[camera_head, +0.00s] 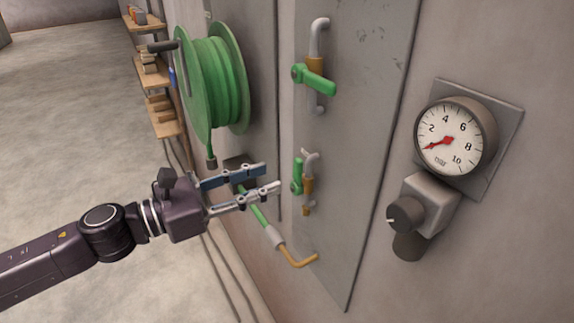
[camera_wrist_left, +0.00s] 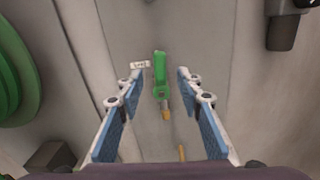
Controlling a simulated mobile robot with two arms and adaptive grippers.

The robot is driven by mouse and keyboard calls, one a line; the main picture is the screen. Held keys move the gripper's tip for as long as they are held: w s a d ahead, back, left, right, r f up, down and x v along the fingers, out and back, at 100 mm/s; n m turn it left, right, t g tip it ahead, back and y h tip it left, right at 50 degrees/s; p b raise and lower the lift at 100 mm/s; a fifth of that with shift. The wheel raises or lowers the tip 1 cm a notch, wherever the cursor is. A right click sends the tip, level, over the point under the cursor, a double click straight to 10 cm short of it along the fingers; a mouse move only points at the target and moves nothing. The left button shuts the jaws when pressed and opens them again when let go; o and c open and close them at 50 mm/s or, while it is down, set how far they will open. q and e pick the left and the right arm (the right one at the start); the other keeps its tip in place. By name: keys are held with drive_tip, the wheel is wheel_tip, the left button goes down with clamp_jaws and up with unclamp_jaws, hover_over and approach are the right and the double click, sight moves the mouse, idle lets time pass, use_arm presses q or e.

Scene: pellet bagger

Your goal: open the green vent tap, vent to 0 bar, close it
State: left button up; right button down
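The lower green tap (camera_head: 297,176) has its lever upright, roughly along its short brass-and-grey pipe. My right gripper is out of view.
A second green tap (camera_head: 314,78), lever sideways, sits higher on the grey panel (camera_head: 350,170). A green hose reel (camera_head: 215,80) hangs at left; a green hose with a brass bent tube (camera_head: 298,259) hangs below the gripper. A dark knob (camera_head: 405,214) is under the gauge.

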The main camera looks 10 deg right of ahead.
sight(295, 169)
use_arm(q)
drive_tip(key=p+x, duration=0.2)
drive_tip(key=x, duration=0.4)
drive_tip(key=shift+d, duration=0.15)
clamp_jaws()
